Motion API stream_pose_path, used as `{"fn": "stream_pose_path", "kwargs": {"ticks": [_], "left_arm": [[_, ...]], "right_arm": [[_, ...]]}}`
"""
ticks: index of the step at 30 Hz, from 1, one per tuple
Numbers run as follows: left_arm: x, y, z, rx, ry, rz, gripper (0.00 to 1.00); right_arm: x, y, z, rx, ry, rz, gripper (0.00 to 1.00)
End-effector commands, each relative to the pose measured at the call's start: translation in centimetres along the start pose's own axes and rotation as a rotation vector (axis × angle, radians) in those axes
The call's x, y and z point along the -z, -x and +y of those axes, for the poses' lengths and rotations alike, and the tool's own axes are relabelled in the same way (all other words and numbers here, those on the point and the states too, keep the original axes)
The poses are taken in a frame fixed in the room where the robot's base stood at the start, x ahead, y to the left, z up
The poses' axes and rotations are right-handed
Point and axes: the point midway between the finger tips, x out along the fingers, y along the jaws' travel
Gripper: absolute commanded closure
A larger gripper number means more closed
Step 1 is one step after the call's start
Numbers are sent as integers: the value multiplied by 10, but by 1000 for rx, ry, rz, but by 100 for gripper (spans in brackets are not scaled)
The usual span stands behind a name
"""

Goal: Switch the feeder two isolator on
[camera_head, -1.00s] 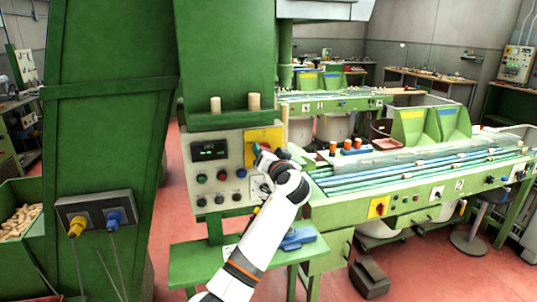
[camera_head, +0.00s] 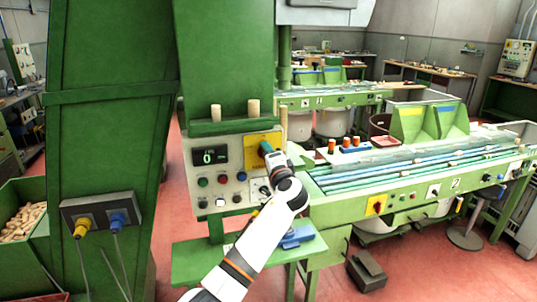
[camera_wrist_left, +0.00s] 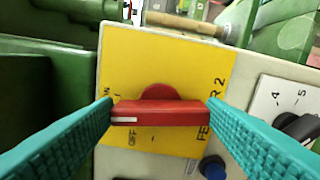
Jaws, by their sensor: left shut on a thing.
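The feeder two isolator is a red rotary handle (camera_wrist_left: 165,112) on a yellow plate (camera_wrist_left: 190,65) lettered FEEDER 2. The plate (camera_head: 258,139) is at the upper right of the control panel in the head view. My left gripper (camera_head: 266,150) is at the plate and mostly covers the handle there. In the left wrist view its teal fingers (camera_wrist_left: 160,112) are shut on the two ends of the handle. The handle's white-marked end points along the plate towards the ON lettering, away from OFF. The panel's display (camera_head: 209,157) is lit and reads 0. My right gripper is out of view.
Several push buttons (camera_head: 203,182) sit below the display. A black selector knob (camera_wrist_left: 300,128) is close beside the yellow plate.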

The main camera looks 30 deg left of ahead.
Motion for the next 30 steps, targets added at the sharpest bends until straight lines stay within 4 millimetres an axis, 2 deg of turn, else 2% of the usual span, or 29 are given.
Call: {"fn": "stream_pose_path", "kwargs": {"ticks": [3, 12, 28, 29, 30], "left_arm": [[-1, 0, 2, -1, -72, -4, 57], [-1, 0, 0, 0, -180, -4, 57], [-1, 0, -1, 0, -205, -4, 57], [-1, 0, -1, 0, -205, -4, 33], [-1, 0, -1, 0, -204, -4, 26]], "right_arm": [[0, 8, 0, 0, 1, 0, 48], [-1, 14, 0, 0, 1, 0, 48], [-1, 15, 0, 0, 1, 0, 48], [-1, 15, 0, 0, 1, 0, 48], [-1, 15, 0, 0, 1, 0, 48]]}}
